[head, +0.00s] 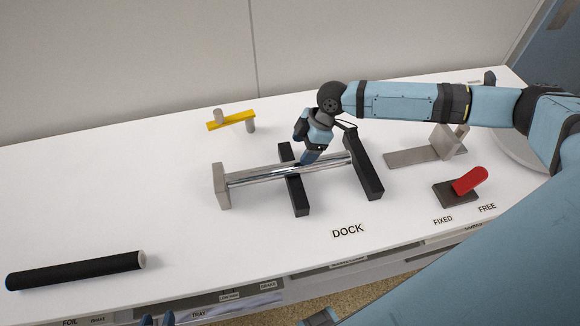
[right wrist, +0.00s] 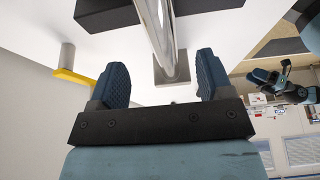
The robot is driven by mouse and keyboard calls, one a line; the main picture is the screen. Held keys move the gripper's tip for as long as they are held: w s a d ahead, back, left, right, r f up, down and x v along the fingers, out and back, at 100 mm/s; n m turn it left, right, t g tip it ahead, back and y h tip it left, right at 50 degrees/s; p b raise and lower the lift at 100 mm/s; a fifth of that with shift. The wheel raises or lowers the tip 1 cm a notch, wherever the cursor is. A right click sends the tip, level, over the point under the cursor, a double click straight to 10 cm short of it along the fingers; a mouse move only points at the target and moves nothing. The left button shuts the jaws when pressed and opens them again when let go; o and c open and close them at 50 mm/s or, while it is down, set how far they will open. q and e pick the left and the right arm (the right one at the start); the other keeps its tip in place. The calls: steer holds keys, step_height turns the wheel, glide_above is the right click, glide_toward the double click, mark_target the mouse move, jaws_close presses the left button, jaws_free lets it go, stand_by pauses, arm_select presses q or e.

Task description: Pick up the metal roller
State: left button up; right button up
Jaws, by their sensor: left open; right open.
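The metal roller (head: 262,174) is a shiny chrome rod lying across black dock bars (head: 295,190), with a grey upright block (head: 221,187) at its left end. My right gripper (head: 306,160) is over the roller's middle, pointing down and open. In the right wrist view the roller (right wrist: 157,25) runs between the two blue fingertips (right wrist: 160,65), with a gap on each side. Whether a finger touches it I cannot tell. The gripper hides part of the roller in the head view. My left gripper (head: 158,320) shows only its fingertips at the bottom edge, open and away from the roller.
A black cylinder (head: 75,271) lies at the table's front left. A yellow bar with grey posts (head: 231,119) stands behind the roller. A grey bracket (head: 425,152) and a red lever on a dark base (head: 470,181) are to the right. The table's left middle is clear.

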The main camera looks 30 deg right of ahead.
mark_target(292, 164)
steer(key=x, duration=0.3)
steer(key=shift+w+f, duration=0.1)
steer(key=shift+f, duration=0.05)
steer(key=shift+a+p+x, duration=0.15)
steer(key=shift+p+x, duration=0.1)
steer(key=shift+x, duration=1.1)
steer(key=shift+a+p+x, duration=0.15)
steer(key=shift+p+x, duration=0.1)
steer(key=shift+x, duration=1.1)
steer(key=shift+w, duration=0.1)
steer(key=c, duration=1.3)
